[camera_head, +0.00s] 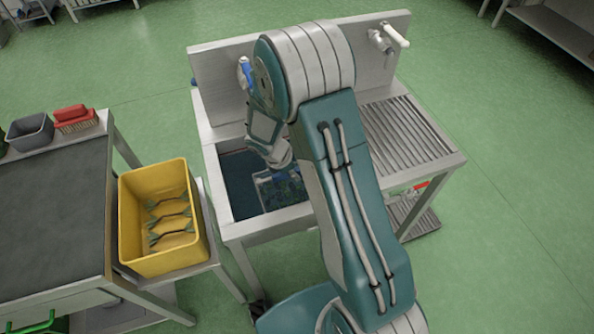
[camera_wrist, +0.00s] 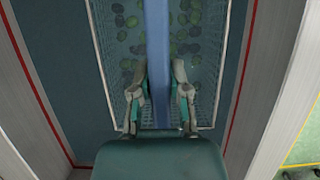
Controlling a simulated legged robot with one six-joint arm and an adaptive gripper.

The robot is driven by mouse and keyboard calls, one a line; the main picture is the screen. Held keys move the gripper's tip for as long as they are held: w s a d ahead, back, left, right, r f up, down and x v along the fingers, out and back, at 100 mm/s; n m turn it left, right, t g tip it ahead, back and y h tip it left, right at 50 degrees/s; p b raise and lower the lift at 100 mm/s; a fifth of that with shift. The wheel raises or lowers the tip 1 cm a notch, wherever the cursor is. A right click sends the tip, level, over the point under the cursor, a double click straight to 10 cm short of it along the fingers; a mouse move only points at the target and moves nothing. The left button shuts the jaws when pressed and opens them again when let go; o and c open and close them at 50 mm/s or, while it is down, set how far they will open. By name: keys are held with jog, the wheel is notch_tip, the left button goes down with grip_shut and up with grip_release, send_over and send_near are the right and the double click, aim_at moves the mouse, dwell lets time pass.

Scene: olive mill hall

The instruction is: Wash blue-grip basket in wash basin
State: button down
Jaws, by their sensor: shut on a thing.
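The blue-grip basket (camera_wrist: 207,85) is a pale wire-mesh basket with a blue bar (camera_wrist: 157,30) across its top. Several green and dark round items, like olives, show in it. In the wrist view my gripper (camera_wrist: 160,72) is shut on the blue bar, one finger on each side. In the head view the basket (camera_head: 264,192) is low inside the wash basin (camera_head: 239,184), which has a dark blue-grey interior. My arm hides the right part of the basin and most of the basket. I cannot tell whether the basket touches the basin floor.
A ribbed drainboard (camera_head: 405,135) adjoins the basin on the right. A tap (camera_head: 385,38) is on the splashback, and a blue-handled fitting (camera_head: 246,75) is at its left. A yellow crate (camera_head: 150,258) with several dark-ended pieces stands left, beside a dark-topped table (camera_head: 50,215).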

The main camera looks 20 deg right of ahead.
jog(key=shift+a, duration=3.25)
jog(key=shift+d, duration=2.05)
notch_tip(320, 180, up, 9)
jog(key=w, duration=0.2)
notch_tip(320, 180, up, 12)
send_over(270, 177)
jog(key=d, duration=0.5)
jog(key=shift+a, duration=0.25)
